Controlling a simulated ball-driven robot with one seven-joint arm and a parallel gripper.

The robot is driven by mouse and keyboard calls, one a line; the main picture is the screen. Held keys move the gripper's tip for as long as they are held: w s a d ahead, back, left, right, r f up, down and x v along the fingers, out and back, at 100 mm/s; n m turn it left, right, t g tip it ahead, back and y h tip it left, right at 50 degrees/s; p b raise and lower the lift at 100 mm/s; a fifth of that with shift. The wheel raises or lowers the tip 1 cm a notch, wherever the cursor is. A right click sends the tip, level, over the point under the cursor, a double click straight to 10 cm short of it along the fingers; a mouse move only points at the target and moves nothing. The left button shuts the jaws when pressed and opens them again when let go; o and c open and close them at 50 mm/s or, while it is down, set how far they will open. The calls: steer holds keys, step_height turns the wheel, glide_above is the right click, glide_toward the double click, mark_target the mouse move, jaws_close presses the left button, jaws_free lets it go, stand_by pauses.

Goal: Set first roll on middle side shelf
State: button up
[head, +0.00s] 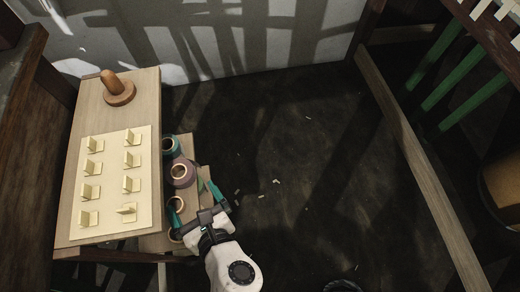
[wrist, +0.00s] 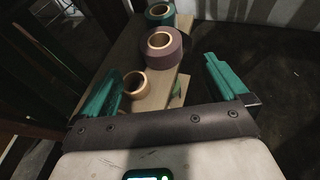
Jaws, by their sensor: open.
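My gripper (head: 191,200) is open, with its teal fingers spread above the side shelf (head: 197,160) along the right of the table. A mauve roll (head: 182,172) lies on the shelf beyond the fingertips and also shows in the wrist view (wrist: 168,49). A teal roll (head: 170,146) lies at the far end, also in the wrist view (wrist: 160,19). A smaller tan-ringed roll (wrist: 136,84) lies nearest, beside the left finger, which partly hides that area. Which roll is the first cannot be told.
The table holds a pale board (head: 110,185) with several small upright tabs, and a wooden peg on a round base (head: 118,94) at its far end. Dark floor (head: 280,150) to the right is mostly clear, with small white scraps. A wooden beam (head: 420,170) runs farther right.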

steer(key=w+d+f+m+g+h, duration=0.1)
steer(key=w+d+m+h, duration=0.15)
steer(key=d+m, duration=0.55)
steer(key=w+d+f+m+h, duration=0.25)
steer(key=d+m, duration=0.35)
steer(key=d, duration=0.3)
steer(key=w+d+f+m+g+h, duration=0.1)
steer(key=w+d+m+h, duration=0.15)
steer(key=d+m, duration=0.5)
steer(key=s+d+f+m+g, duration=0.1)
steer(key=s+d+m+g, duration=0.6)
steer(key=s+d+m, duration=0.9)
steer(key=d+m, duration=0.2)
steer(key=m, duration=0.4)
steer(key=shift+s+f+g, duration=0.25)
steer(key=shift+g, duration=0.15)
steer(key=shift+h, duration=0.25)
